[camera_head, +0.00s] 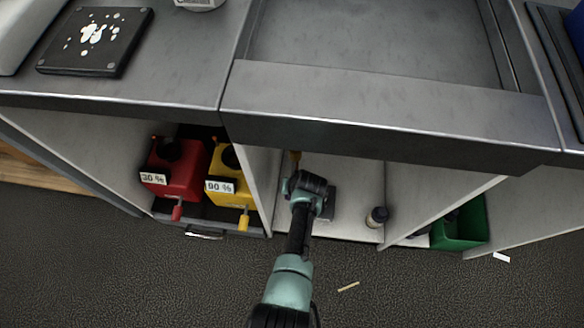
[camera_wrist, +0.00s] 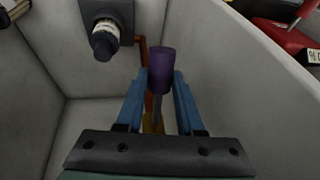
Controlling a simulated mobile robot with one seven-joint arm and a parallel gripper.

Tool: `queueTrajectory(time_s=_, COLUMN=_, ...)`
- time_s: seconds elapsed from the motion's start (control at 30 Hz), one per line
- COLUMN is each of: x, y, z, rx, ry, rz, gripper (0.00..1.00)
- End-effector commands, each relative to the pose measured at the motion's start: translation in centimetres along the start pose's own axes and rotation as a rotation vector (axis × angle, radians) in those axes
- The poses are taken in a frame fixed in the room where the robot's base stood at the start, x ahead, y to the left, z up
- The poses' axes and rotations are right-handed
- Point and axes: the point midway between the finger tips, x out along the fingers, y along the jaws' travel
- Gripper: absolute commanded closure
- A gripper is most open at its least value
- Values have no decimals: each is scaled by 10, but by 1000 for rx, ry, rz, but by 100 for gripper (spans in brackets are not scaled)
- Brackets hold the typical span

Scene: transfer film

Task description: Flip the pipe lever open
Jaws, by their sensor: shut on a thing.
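The pipe lever has a purple handle (camera_wrist: 161,70) on a thin grey stem, in the middle of the wrist view. The stem runs down to a brass-coloured part (camera_wrist: 152,125). A copper-brown pipe (camera_wrist: 141,58) shows just behind it. My gripper (camera_wrist: 160,84) has its two blue fingers on either side of the lever and is shut on it. In the head view my wrist reaches into the open middle bay under the counter and hides the lever and fingers. A bit of brown pipe (camera_head: 295,157) shows beyond my wrist.
Pale bay walls (camera_wrist: 245,85) stand close on both sides. A dark labelled bottle (camera_wrist: 104,40) is near the pipe. Red (camera_head: 182,172) and yellow (camera_head: 229,180) canisters fill the left bay; a green bin (camera_head: 462,226) is right. The counter edge (camera_head: 380,135) overhangs the bay.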

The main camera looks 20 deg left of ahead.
Motion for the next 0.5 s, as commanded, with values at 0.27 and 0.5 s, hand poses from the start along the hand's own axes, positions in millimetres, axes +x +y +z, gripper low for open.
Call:
queueTrajectory(time_s=0.27, x=0, y=0, z=0, rx=0, ry=-1, rz=0, gripper=53)
queueTrajectory(time_s=0.5, x=0, y=0, z=0, rx=0, ry=0, rz=0, gripper=33)
